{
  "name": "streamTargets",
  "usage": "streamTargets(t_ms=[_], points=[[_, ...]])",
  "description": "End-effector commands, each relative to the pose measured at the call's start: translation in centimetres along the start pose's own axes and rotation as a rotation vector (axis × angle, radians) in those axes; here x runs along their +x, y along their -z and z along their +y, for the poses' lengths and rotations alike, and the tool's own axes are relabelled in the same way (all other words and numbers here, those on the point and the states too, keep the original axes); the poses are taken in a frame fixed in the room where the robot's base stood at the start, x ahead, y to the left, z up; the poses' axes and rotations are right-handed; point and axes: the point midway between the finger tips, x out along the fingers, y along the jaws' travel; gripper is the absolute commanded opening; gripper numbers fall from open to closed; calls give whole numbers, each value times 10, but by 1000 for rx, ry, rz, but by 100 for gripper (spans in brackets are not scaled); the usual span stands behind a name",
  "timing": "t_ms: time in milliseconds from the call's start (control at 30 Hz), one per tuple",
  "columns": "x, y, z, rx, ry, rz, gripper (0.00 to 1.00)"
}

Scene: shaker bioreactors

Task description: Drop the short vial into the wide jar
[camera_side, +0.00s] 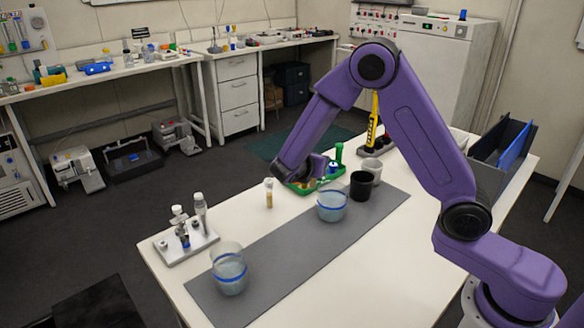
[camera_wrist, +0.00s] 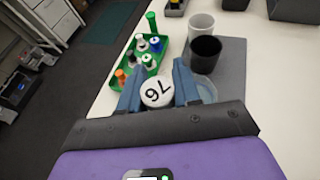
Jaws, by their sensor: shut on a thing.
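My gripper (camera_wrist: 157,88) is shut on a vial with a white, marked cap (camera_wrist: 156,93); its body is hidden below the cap. In the side view my fingertips are hidden behind my arm. A small pale-capped vial (camera_side: 269,194) shows upright just left of my wrist; I cannot tell whether it is the held one. A clear jar with blue bands (camera_side: 331,206) stands on the grey mat, right of and nearer than my wrist; part of it shows beside the right finger in the wrist view (camera_wrist: 208,91). A second clear blue-banded jar (camera_side: 229,272) stands at the mat's near left end.
A black cup (camera_side: 360,186) and a pale cup (camera_side: 373,170) stand beyond the nearer-to-wrist jar. A green tray (camera_wrist: 113,83) holds several capped vials. A white rack (camera_side: 172,252) with vials stands at left. The mat (camera_side: 285,262) is clear between the jars.

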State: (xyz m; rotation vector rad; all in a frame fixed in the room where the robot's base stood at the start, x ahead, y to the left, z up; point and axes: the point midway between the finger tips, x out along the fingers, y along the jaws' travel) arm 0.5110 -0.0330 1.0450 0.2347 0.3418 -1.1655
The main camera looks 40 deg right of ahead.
Motion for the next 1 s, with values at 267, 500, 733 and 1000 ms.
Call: streamTargets(t_ms=[267,500,733,1000], points=[[57,-14,-47,115,289,0,0],[68,-9,-57,135,342,1,0],[77,14,-57,132,341,1,0],[86,35,-56,134,338,0,0]])
